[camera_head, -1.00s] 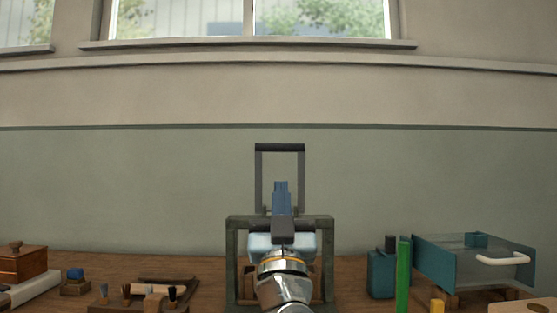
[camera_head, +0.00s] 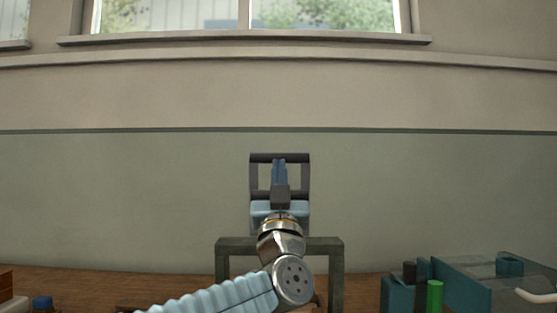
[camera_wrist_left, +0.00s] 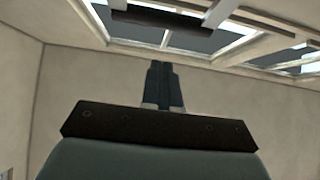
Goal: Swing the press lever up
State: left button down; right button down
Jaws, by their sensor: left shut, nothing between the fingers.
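The press has a dark green-grey frame (camera_head: 232,245) on the bench in the middle of the head view. Its lever, two grey side arms (camera_head: 254,180) joined by a dark crossbar (camera_head: 295,157), stands up above the frame. My left gripper (camera_head: 279,162) is shut and empty, pointing up between the side arms as seen from the head. In the left wrist view its blue-grey fingers (camera_wrist_left: 160,75) point towards the crossbar (camera_wrist_left: 155,20), with a visible gap between. My gripper and arm hide part of the press. My right gripper is not in view.
A teal box (camera_head: 462,290) with a white handle (camera_head: 537,296), a green cylinder (camera_head: 434,297) and a dark-topped teal block (camera_head: 396,294) stand to the right. The wall (camera_head: 130,190) behind is bare.

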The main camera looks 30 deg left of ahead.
pick_arm(q)
jog(key=shift+w+a+r+p, duration=0.15)
jog(key=shift+w+a, duration=0.25)
jog(key=shift+w, duration=0.25)
jog(key=shift+w+a+r+p, duration=0.15)
jog(key=shift+w+a, duration=0.2)
jog(key=shift+w, duration=0.25)
jog(key=shift+w+a+r+p, duration=0.15)
jog(key=shift+w+a, duration=0.25)
jog(key=shift+w, duration=0.25)
jog(key=shift+g, duration=0.6)
jog(key=w+a, duration=0.1)
jog(key=w+a+r+p, duration=0.1)
jog(key=w, duration=0.1)
jog(key=shift+w, duration=0.25)
jog(key=shift+a, duration=0.1)
